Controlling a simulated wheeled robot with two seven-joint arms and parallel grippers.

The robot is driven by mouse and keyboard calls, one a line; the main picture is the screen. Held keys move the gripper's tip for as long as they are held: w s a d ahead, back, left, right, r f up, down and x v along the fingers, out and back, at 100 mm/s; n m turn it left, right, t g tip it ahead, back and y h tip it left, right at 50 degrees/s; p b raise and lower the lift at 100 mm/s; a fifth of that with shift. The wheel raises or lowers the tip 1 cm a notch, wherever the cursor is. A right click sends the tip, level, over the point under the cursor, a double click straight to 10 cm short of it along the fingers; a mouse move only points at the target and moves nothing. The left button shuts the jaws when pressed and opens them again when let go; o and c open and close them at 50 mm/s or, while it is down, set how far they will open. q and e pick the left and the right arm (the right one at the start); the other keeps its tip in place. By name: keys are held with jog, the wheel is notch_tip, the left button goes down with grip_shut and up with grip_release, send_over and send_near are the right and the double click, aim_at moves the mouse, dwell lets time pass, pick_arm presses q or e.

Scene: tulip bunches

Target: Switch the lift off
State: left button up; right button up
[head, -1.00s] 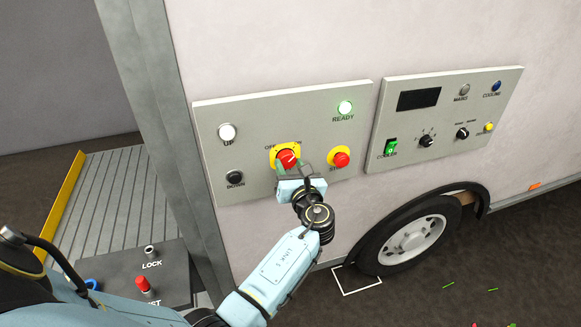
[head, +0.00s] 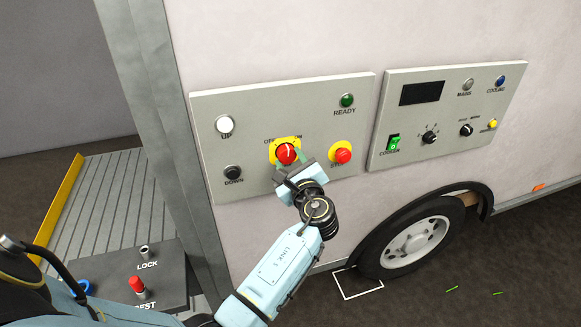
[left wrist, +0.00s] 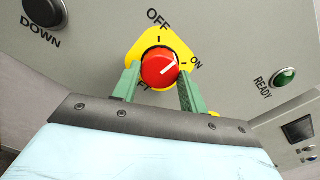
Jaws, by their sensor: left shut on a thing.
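The lift's red rotary switch (head: 286,154) sits on a yellow plate marked OFF and ON on the left grey panel (head: 255,105). My left gripper (head: 291,161) is shut on the red switch, with its green fingers on either side of it. In the left wrist view the switch (left wrist: 160,68) shows a white mark that points up and right, between OFF and ON. The READY lamp (head: 347,101) is dark green and unlit; it also shows in the left wrist view (left wrist: 284,77). My right gripper is not in view.
A red STOP button (head: 343,155) is close on the right of the switch. The UP button (head: 225,124) and DOWN button (head: 233,173) are on the left. A wheel (head: 415,242) is below.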

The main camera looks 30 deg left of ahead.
pick_arm(q)
jog(key=n+b, duration=0.1)
jog(key=n, duration=0.1)
jog(key=n+b, duration=0.2)
jog(key=shift+f+n, duration=0.2)
jog(key=shift+n, duration=0.2)
jog(key=shift+r+n+b, duration=0.1)
jog(key=shift+n+b, duration=1.85)
jog(key=shift+n, duration=0.55)
jog(key=o, duration=1)
jog(key=shift+r, duration=0.1)
jog(key=b+v, duration=0.1)
jog(key=v, duration=1.2)
jog(key=shift+d, duration=0.25)
jog(key=shift+s, duration=0.1)
